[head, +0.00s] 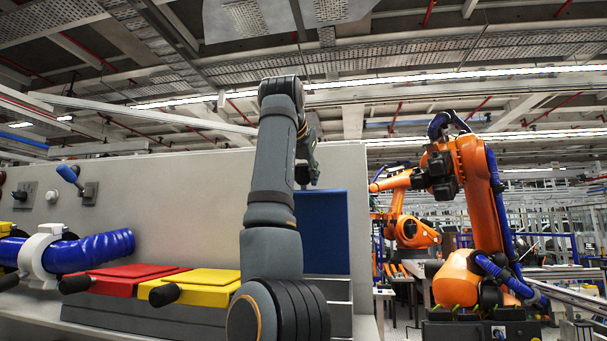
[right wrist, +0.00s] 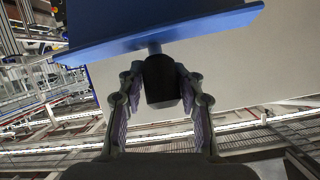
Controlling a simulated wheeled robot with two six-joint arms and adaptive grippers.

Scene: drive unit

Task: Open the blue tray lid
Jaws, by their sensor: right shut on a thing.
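The blue tray lid (head: 325,232) stands raised and roughly upright at the right end of the panel, partly hidden behind my right arm. In the right wrist view the blue lid (right wrist: 160,34) spans the top, with a black handle knob (right wrist: 161,88) on a short blue stem. My right gripper (head: 308,180) is at the top edge of the lid. In the wrist view its fingers (right wrist: 159,73) are on both sides of the knob, shut on it. My left gripper is out of view.
A red lid (head: 125,278) and a yellow lid (head: 197,287), with black knobs, lie flat to the left. Further left are a blue corrugated hose (head: 90,251) and a blue-handled lever (head: 70,175). Orange robot arms (head: 470,200) stand behind on the right.

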